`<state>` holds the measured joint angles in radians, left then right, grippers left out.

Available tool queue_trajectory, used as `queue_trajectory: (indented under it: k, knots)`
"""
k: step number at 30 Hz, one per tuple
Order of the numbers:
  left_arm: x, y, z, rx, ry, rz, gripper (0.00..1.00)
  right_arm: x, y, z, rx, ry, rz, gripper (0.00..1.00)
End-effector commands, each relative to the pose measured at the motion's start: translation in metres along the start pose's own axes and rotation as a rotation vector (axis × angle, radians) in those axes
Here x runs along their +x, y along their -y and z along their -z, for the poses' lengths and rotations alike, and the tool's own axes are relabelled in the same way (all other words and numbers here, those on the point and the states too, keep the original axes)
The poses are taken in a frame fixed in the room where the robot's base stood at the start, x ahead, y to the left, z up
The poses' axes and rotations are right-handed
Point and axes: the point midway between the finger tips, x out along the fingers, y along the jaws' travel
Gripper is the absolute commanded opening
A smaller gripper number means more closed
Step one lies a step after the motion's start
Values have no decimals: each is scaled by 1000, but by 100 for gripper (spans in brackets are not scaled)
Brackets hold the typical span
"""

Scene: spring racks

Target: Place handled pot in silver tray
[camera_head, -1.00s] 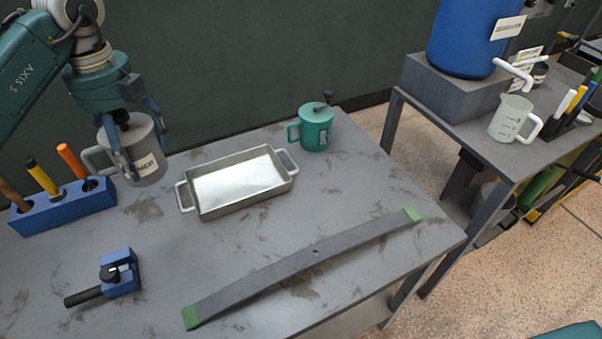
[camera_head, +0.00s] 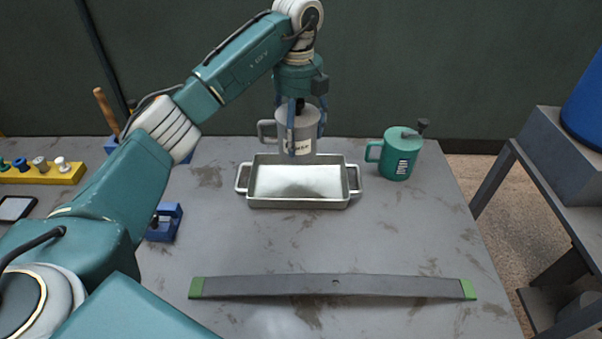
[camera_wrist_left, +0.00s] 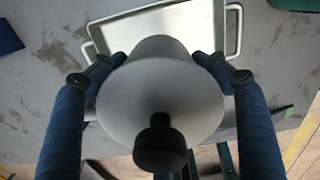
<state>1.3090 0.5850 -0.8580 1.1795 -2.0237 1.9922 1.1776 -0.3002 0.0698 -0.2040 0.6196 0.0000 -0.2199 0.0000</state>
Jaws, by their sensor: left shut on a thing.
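The handled pot (camera_head: 298,134) is a grey mug-like vessel with a side handle on the left, a label and a dark knob on top. My left gripper (camera_head: 300,140) is shut on it from above. It holds the pot upright over the back part of the silver tray (camera_head: 297,204); the head view does not clearly show the gap below the pot. In the left wrist view, the pot (camera_wrist_left: 165,95) fills the middle between the two blue fingers, and the tray's rim and handle (camera_wrist_left: 233,28) show behind it. My right gripper is not in view.
A green handled pot (camera_head: 398,155) stands right of the tray. A long grey bar with green ends (camera_head: 330,285) lies across the front of the table. A blue clamp-like block (camera_head: 165,222) and a yellow holder (camera_head: 45,174) are on the left. The table between tray and bar is clear.

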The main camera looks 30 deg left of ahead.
Motion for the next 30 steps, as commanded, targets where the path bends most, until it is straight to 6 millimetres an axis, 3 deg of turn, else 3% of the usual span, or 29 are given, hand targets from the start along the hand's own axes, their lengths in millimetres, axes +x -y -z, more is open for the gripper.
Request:
queue_trajectory:
  k: [3,9,17,24,30]
  knots:
    - [29,0,1,1,-2,1,32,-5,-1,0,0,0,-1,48]
    - [65,1,0,1,1,3,32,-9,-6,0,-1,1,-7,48]
    - [84,2,0,1,1,3,32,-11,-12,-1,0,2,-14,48]
    - [116,2,0,0,1,3,32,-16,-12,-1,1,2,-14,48]
    - [117,2,-1,1,2,5,32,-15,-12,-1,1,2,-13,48]
